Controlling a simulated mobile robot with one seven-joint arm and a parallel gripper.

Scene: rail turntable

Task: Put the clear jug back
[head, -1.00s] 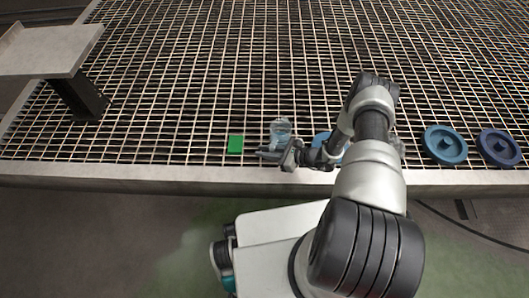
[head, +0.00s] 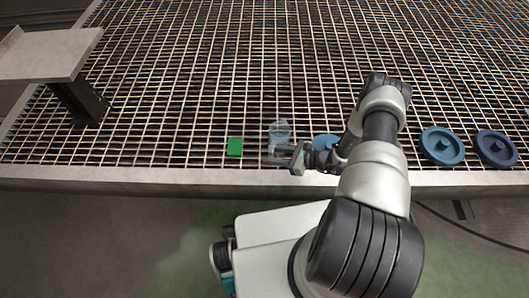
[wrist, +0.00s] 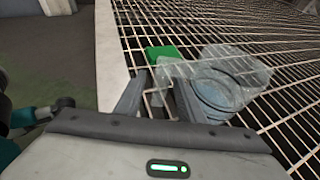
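The clear jug (head: 279,130) stands on the grating near its front edge. In the wrist view the see-through jug (wrist: 222,88) is just right of my fingers, with a pale, clear part of it reaching left towards the fingertips. My gripper (head: 280,153) is at the jug's front side in the head view. In the wrist view my gripper (wrist: 158,92) has its two fingers apart with a gap between them. Whether the clear part lies between the fingers or beyond them is hard to tell.
A green square (head: 235,147) lies left of the jug; it also shows in the wrist view (wrist: 163,53). Blue round discs (head: 442,146) (head: 497,148) lie at the right, another (head: 326,141) partly behind my arm. A grey raised platform (head: 50,53) stands at far left. The grating behind is clear.

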